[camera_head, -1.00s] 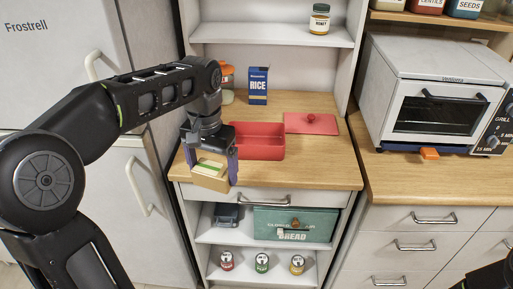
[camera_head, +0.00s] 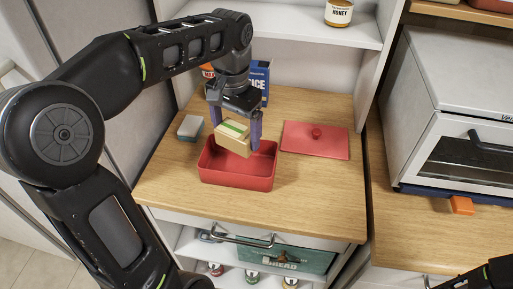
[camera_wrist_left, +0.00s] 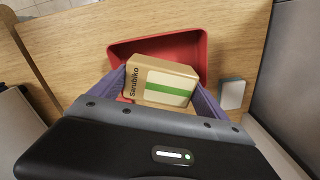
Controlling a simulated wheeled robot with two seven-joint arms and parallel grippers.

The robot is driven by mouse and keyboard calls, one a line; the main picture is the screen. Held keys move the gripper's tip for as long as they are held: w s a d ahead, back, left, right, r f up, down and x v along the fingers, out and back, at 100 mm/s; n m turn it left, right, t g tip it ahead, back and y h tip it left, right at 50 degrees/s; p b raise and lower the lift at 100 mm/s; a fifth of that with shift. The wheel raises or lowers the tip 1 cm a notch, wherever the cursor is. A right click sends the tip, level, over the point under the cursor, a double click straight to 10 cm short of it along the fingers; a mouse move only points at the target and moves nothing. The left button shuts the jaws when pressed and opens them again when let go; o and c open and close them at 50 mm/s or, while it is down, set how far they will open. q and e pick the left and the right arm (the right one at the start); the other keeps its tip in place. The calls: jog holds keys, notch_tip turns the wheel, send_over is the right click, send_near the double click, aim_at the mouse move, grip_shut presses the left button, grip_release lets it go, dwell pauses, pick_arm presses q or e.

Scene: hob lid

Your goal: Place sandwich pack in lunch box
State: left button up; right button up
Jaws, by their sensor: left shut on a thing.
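The sandwich pack is a tan box (camera_head: 235,143) with a white and green label; it also shows in the left wrist view (camera_wrist_left: 150,80). My left gripper (camera_head: 235,130) is shut on it, one finger on each side. The pack hangs over the back part of the open red lunch box (camera_head: 235,181) on the wooden counter. I cannot tell whether it touches the box or its floor. In the left wrist view the lunch box (camera_wrist_left: 203,42) lies behind the pack, and the pack hides much of its inside. My right gripper is not clearly in view.
The red lid (camera_head: 316,146) with a knob lies flat to the right of the lunch box. A small grey-white block (camera_head: 190,126) is at the left. A rice box (camera_head: 260,75) stands behind the gripper. A toaster oven (camera_head: 460,130) is at the right.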

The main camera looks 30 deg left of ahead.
pick_arm(q)
jog(key=shift+w+r, duration=0.15)
jog(key=shift+w, duration=0.15)
jog(key=shift+s, duration=0.15)
send_over(240, 169)
jog(key=shift+f, duration=3.15)
jog(key=shift+f+p, duration=0.4)
jog(key=shift+f, duration=1.45)
jog(key=shift+f, duration=0.1)
